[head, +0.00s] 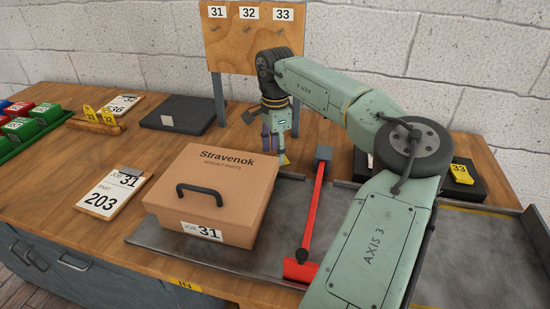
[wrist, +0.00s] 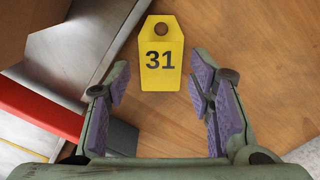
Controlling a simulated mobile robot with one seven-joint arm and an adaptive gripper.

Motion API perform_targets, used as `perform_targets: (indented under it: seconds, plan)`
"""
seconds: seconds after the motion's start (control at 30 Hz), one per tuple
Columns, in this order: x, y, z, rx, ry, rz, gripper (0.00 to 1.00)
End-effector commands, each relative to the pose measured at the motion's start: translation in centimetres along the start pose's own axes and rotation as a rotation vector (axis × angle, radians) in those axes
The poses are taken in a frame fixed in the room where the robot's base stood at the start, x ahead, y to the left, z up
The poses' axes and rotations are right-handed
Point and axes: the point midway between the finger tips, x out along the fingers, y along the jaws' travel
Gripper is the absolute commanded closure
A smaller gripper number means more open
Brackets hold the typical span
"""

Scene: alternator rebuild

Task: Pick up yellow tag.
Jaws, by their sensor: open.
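A yellow tag (wrist: 160,64) marked 31, with a hole at its top, lies on the wooden bench in the wrist view. My gripper (wrist: 161,88) is open and empty, with one purple-padded finger on each side of the tag's lower part in the picture. I cannot tell the height between fingers and tag. In the head view my gripper (head: 271,144) points down behind the cardboard box, and a bit of yellow shows at its tips. Other yellow tags are one marked 33 (head: 461,174) at right and two in a wooden rack (head: 95,126) at left.
The cardboard box (head: 225,178) labelled 31 stands on a grey tray (head: 150,236), beside a red bar (head: 312,215). A board (head: 230,50) with hooks 31, 32, 33 stands behind. Clipboards (head: 112,192) and (head: 121,105) and a black case (head: 180,113) lie left; bare wood lies between.

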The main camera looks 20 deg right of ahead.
Motion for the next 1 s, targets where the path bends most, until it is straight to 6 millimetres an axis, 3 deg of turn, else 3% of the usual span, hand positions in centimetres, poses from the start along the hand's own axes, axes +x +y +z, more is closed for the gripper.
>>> perform_targets:
  seconds: [0.2,0.77,1.0]
  plan:
    - [1.8,0.0,0.0,0.0,0.0,0.0,0.52]
    - [2.1,0.0,0.0,0.0,0.0,-0.001,0.52]
    - [2.1,0.0,0.0,0.0,0.001,-0.001,0.66]
